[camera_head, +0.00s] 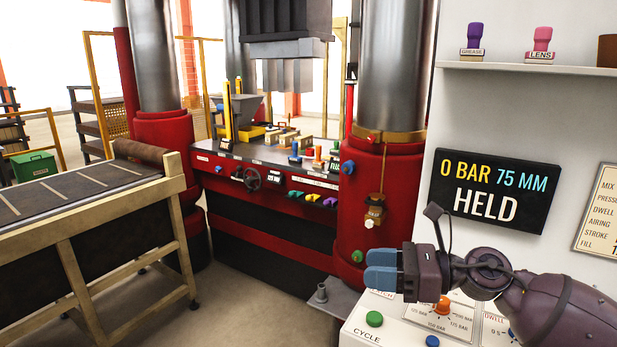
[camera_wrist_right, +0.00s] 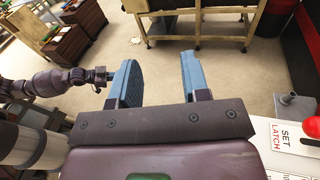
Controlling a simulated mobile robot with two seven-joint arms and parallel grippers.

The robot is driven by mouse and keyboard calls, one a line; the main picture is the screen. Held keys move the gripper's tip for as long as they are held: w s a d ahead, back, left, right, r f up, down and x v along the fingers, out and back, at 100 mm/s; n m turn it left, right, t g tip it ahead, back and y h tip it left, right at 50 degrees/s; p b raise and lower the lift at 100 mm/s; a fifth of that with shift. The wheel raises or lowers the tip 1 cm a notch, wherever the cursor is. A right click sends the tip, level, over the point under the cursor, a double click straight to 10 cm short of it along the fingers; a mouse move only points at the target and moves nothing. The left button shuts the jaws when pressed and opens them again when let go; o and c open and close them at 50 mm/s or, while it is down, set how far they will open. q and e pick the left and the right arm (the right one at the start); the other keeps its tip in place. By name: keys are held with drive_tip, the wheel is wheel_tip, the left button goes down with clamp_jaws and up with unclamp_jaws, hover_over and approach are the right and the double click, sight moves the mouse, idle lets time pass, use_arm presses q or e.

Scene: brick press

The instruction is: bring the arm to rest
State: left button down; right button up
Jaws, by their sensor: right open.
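My right gripper (camera_head: 381,268), with blue fingers, is at the lower right in the head view, in front of the control console (camera_head: 405,322). In the right wrist view its two blue fingers (camera_wrist_right: 160,78) stand apart, with only floor between them and nothing held. My right arm reaches in from the lower right corner of the head view. My left arm shows at the left edge of the right wrist view, its end (camera_wrist_right: 98,76) close to the blue finger; its jaws cannot be made out.
The console carries a green button (camera_head: 374,319) and an orange knob (camera_head: 442,306). A display (camera_head: 498,190) reads 0 BAR 75 MM HELD. The red press (camera_head: 270,205) stands in the middle, a roller table (camera_head: 75,200) at left. A shelf (camera_head: 540,68) holds stamps. Floor is clear between.

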drive_tip(key=s+d+f+n+t+h, duration=0.4)
drive_tip(key=d+f+n+t+h, duration=0.4)
drive_tip(key=n, duration=0.9)
drive_tip(key=s+d+f+n+t+h, duration=0.45)
drive_tip(key=n+h, duration=0.45)
drive_tip(key=n, duration=0.7)
drive_tip(key=s+d+f+m+g, duration=0.2)
drive_tip(key=s+f+m+g, duration=0.45)
drive_tip(key=s, duration=0.45)
drive_tip(key=s+d+f+m+g, duration=0.2)
drive_tip(key=s+f+m+g, duration=0.4)
drive_tip(key=s, duration=0.4)
use_arm(q)
wheel_tip(320, 180, down, 10)
drive_tip(key=b, duration=0.9)
drive_tip(key=shift+s+d+g, duration=0.15)
drive_tip(key=shift+s+g, duration=0.25)
use_arm(e)
drive_tip(key=w+f+n+t, duration=0.1)
drive_tip(key=w+f+t, duration=0.2)
drive_tip(key=f, duration=0.7)
drive_tip(key=w+f+n+t, duration=0.1)
drive_tip(key=w+f+t, duration=0.2)
drive_tip(key=f, duration=0.7)
drive_tip(key=shift+w+a+f+t+y, duration=0.35)
drive_tip(key=shift+w+a+t, duration=0.1)
drive_tip(key=shift+w, duration=0.15)
